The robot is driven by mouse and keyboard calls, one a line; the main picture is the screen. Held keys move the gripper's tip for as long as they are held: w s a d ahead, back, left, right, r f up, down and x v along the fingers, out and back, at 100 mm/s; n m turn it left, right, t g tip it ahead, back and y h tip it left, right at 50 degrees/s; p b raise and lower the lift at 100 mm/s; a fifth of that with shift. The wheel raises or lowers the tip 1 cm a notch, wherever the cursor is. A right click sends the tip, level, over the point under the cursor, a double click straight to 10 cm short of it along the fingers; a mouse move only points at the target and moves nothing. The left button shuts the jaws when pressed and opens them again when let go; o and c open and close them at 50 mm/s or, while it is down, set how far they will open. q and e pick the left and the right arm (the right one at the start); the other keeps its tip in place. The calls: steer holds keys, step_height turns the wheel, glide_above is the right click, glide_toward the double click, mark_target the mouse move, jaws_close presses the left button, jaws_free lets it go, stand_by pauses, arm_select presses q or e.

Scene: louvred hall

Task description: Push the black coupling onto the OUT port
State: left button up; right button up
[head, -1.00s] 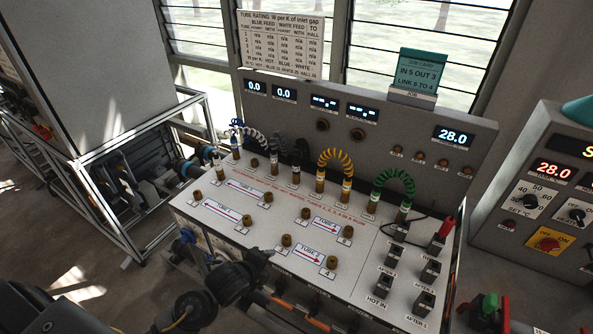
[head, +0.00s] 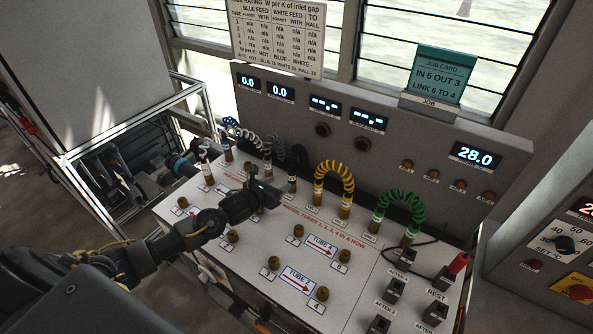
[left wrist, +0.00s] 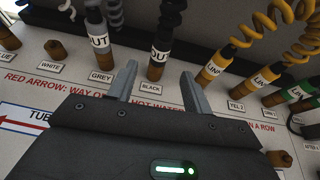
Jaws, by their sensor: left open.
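The black coupling, with a white band reading OUT, stands upright on the post marked BLACK in the left wrist view (left wrist: 160,58). In the head view it shows just beyond my left gripper (head: 292,184), below a black coiled hose (head: 297,157). My left gripper (head: 270,190) is open and empty; in the left wrist view its two fingertips (left wrist: 158,86) point at the coupling from either side, short of it. The job card (head: 441,78) reads IN 5 OUT 3. A brass port (head: 273,263), apparently number 3, stands bare on the panel. My right gripper is not in view.
A grey-hosed coupling (left wrist: 97,35) stands left of the black one. Yellow (head: 334,172) and green (head: 400,208) hose links arch on the right. Several bare brass ports stand on the front of the panel. An upright display board (head: 400,145) closes off the back.

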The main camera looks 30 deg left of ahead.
mark_target(289, 178)
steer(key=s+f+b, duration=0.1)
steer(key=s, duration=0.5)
arm_select(q)
steer(key=b+x, duration=0.1)
steer(key=x, duration=0.2)
steer(key=shift+w+d+f+b, duration=0.1)
steer(key=shift+w+f+b, duration=0.1)
steer(key=shift+f+b, duration=0.15)
steer(key=shift+b+x, duration=0.9)
steer(key=shift+x, duration=0.3)
steer(key=shift+b+x, duration=0.8)
steer(key=shift+x, duration=0.05)
steer(key=shift+w+f, duration=0.1)
steer(key=shift+w, duration=0.25)
steer(key=shift+w+b, duration=0.45)
steer(key=shift+b, duration=0.1)
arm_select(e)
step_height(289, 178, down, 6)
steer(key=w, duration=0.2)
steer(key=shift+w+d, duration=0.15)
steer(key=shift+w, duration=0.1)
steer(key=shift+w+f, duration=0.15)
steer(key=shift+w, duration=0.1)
